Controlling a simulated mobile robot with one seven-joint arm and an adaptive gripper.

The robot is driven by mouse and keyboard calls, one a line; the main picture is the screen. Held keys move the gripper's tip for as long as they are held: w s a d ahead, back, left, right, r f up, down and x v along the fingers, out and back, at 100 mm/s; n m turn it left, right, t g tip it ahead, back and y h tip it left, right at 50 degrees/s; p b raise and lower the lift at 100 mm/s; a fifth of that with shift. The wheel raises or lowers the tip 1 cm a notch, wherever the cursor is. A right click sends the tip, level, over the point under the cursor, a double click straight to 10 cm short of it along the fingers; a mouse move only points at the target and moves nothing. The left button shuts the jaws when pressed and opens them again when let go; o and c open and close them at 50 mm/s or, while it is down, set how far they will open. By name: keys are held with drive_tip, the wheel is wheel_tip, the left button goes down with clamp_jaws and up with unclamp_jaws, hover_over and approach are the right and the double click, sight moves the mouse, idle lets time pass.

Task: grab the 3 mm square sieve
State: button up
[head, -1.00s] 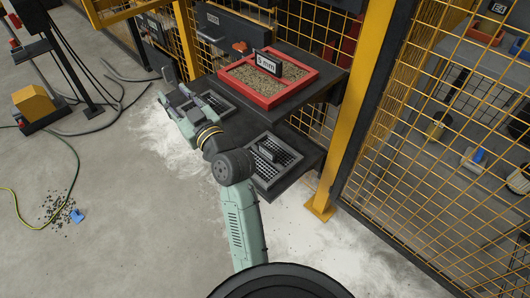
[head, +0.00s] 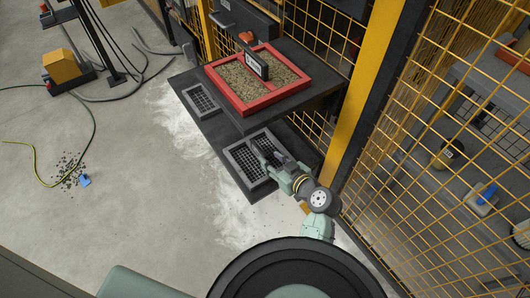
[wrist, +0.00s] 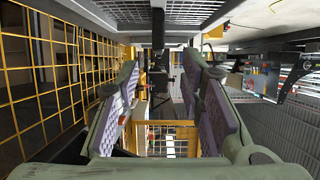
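A grey-framed sieve (head: 242,160) with a mesh of square-looking holes lies on the lower dark shelf, at the front right. A second grey sieve (head: 202,100) lies further left on the same shelf. I cannot read a size on either one. My gripper (head: 268,158) is over the right part of the nearer sieve and hides some of it. In the wrist view, both fingers with ribbed purple pads stand apart, with nothing held between them (wrist: 160,82). Grey mesh (wrist: 125,10) and a grey bar show at that view's top edge. Whether the fingers touch the sieve I cannot tell.
A red-framed tray (head: 225,92) of gravel with an upright label stands on the upper shelf (head: 325,85). A yellow post (head: 362,90) and mesh fence (head: 440,130) bound the right side. Pale powder (head: 180,115) covers floor at the left; open floor lies beyond.

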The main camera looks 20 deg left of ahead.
sight(262, 151)
drive_tip(key=x, duration=0.4)
drive_tip(key=shift+s, duration=0.15)
drive_tip(key=p+x, duration=0.2)
drive_tip(key=x, duration=0.3)
drive_tip(key=shift+w+a+f, duration=0.1)
drive_tip(key=shift+w+f, duration=0.05)
drive_tip(key=shift+w, duration=0.2)
clamp_jaws()
